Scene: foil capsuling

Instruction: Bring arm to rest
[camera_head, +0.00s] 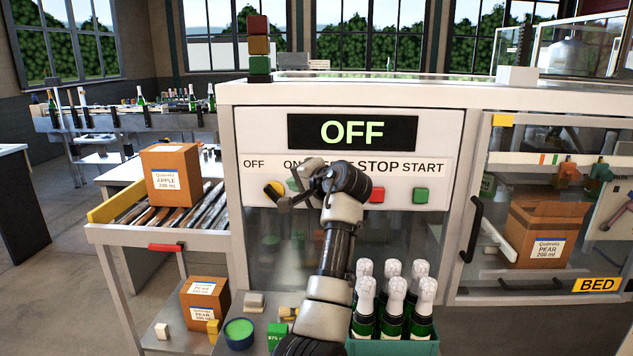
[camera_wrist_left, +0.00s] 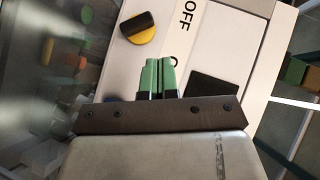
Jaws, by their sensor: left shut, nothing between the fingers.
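My left gripper (camera_head: 291,184) is raised in front of the machine's white control panel (camera_head: 450,130), near the yellow and black rotary knob (camera_head: 274,189). In the left wrist view its two green-tipped fingers (camera_wrist_left: 157,76) are together with nothing between them. The knob (camera_wrist_left: 138,28) shows there just beyond the fingertips, apart from them. The display (camera_head: 352,132) reads OFF. My left arm crosses the panel and hides part of the labels between ON and STOP. My right gripper is not in view.
A red button (camera_head: 376,195) and a green button (camera_head: 421,195) lie right of my wrist. Foil-topped bottles (camera_head: 393,295) stand in a green crate (camera_head: 390,347) beside my forearm. A handled glass door (camera_head: 470,230) is at right.

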